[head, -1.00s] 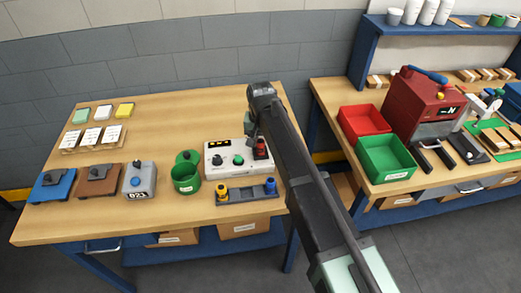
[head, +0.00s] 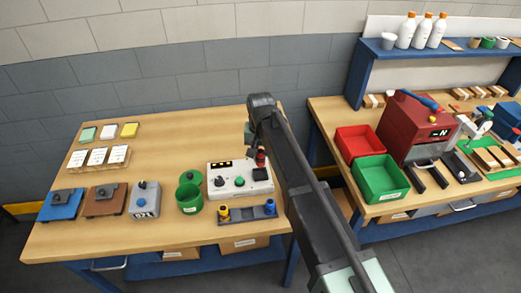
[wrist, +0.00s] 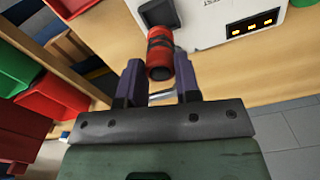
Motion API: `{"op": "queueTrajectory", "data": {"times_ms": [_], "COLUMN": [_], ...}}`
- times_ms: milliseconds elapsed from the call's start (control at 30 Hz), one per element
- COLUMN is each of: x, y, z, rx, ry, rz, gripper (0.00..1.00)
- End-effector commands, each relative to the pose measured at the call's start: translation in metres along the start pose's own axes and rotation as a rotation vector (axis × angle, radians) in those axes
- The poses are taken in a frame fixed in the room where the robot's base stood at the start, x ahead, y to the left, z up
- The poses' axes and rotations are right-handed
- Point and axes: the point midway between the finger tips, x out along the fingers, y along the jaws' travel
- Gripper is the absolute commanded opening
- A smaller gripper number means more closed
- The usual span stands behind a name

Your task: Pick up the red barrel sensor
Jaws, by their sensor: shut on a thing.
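The red barrel sensor (wrist: 161,52) has dark bands and sits between my gripper's two fingers (wrist: 158,66) in the wrist view, with the jaws shut on it. In the head view the sensor (head: 261,157) shows as a small red piece below the end of my arm, over the right side of the white tester box (head: 226,189). A dark holder (head: 260,173) on that box lies just under it. I cannot tell whether the sensor still touches the holder. My arm hides part of my gripper (head: 256,148) in the head view.
A rack with yellow and blue pieces (head: 247,216) lies in front of the box; a green cup (head: 189,200) stands left. Red (head: 359,143) and green (head: 380,180) bins and a red machine (head: 413,125) occupy the right bench. The left table's back middle is clear.

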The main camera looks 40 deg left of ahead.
Motion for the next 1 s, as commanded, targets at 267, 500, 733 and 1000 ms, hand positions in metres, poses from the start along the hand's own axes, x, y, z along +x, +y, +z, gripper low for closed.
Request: {"op": "queueTrajectory", "data": {"times_ms": [267,500,733,1000], "x": [-0.116,-0.144,-0.141,-0.141], "y": [0.000,0.000,0.000,0.000], "z": [0.000,0.000,0.000,0.000], "rx": [0.000,0.000,0.000,0.000], "ry": [0.000,0.000,0.000,0.000], "rz": [0.000,0.000,0.000,0.000], "gripper": [0.02,0.02,0.02,0.02]}}
